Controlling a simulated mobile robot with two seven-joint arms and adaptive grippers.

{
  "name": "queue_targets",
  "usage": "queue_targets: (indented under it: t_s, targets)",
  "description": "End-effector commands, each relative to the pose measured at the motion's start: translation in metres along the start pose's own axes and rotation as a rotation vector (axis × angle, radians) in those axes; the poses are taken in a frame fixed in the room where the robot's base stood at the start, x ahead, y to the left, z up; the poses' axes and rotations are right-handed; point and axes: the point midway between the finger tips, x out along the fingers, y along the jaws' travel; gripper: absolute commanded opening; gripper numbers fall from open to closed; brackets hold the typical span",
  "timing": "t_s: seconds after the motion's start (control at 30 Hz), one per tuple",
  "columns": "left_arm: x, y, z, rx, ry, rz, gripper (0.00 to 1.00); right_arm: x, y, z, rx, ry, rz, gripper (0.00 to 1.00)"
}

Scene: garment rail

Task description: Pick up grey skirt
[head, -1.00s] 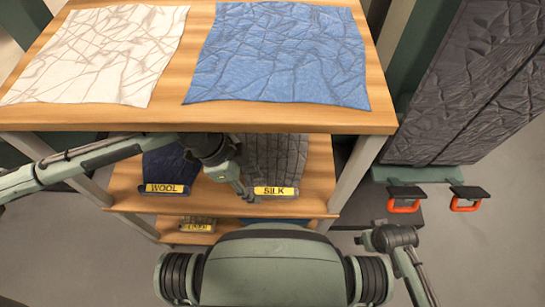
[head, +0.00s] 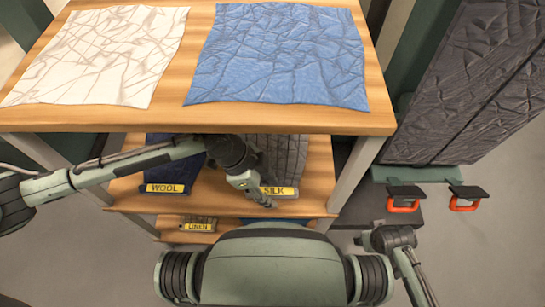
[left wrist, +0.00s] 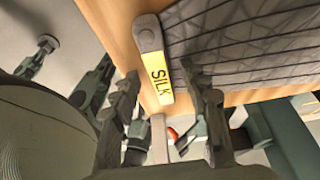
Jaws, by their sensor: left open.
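A grey cloth with a line pattern (head: 287,158), which looks like the grey skirt, lies on the middle shelf behind the yellow SILK label (head: 280,191). The upper shelf hides its far part. In the left wrist view the cloth (left wrist: 250,45) fills the upper right, beside the SILK label (left wrist: 158,78). My left gripper (head: 262,198) is open and empty at the shelf's front edge, by the label. In the left wrist view my left gripper's fingers (left wrist: 160,88) stand on either side of the label; I cannot tell if they touch it.
The wooden top shelf (head: 190,118) overhangs the cloth and carries a white cloth (head: 100,52) and a blue cloth (head: 280,55). A dark blue cloth (head: 170,163) lies left, behind the WOOL label (head: 165,188). A LINEN label (head: 198,226) is below. Dark grey fabric (head: 475,85) stands at right.

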Motion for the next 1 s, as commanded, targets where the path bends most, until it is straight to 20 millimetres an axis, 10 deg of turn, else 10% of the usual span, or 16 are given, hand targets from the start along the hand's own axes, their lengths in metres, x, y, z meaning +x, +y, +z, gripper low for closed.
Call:
queue_targets:
  t_s: [0.47,1.0]
  targets:
    - [0.002,0.0008,0.0009,-0.001,-0.001,0.002,0.01,0.0012,0.0005,0.003,-0.001,-0.008,0.001,0.4]
    - [-0.0012,-0.0015,0.0005,0.001,-0.002,-0.004,0.0,0.0064,-0.0002,0.0024,0.0,-0.003,0.001,0.4]
